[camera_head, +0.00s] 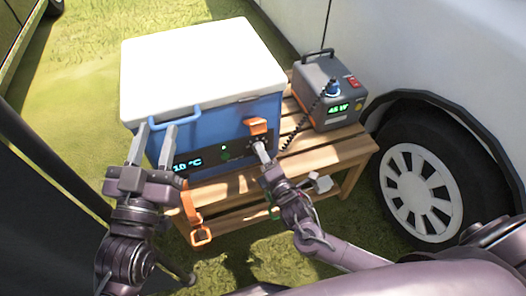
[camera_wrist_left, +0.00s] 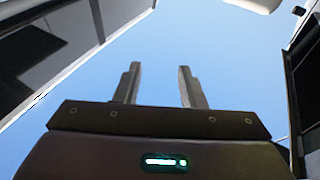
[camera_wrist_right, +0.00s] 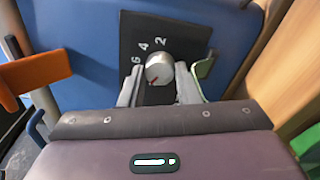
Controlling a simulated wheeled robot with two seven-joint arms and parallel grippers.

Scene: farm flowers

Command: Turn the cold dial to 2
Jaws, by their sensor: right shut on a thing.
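The cold dial (camera_wrist_right: 159,69) is a silver knob on a black plate (camera_wrist_right: 180,32) on the blue front of the cool box (camera_head: 215,137). The numbers 2, 4 and 6 show around it, and its red mark points to the lower left, away from the 2. My right gripper (camera_wrist_right: 160,85) is shut on the dial, one finger on each side; in the head view the right gripper (camera_head: 262,154) hides the dial. The box's display (camera_head: 188,164) reads about 10 °C. My left gripper (camera_head: 150,142) is open and empty, upright before the box; its spread fingers show in the left wrist view (camera_wrist_left: 158,85).
The box has a white lid (camera_head: 200,65) and blue handle (camera_head: 175,117), and stands on a wooden bench (camera_head: 325,150). A grey power unit (camera_head: 330,90) with a coiled cable stands right of it. An orange latch (camera_head: 257,126) is near the dial. A vehicle wheel (camera_head: 420,190) is at right.

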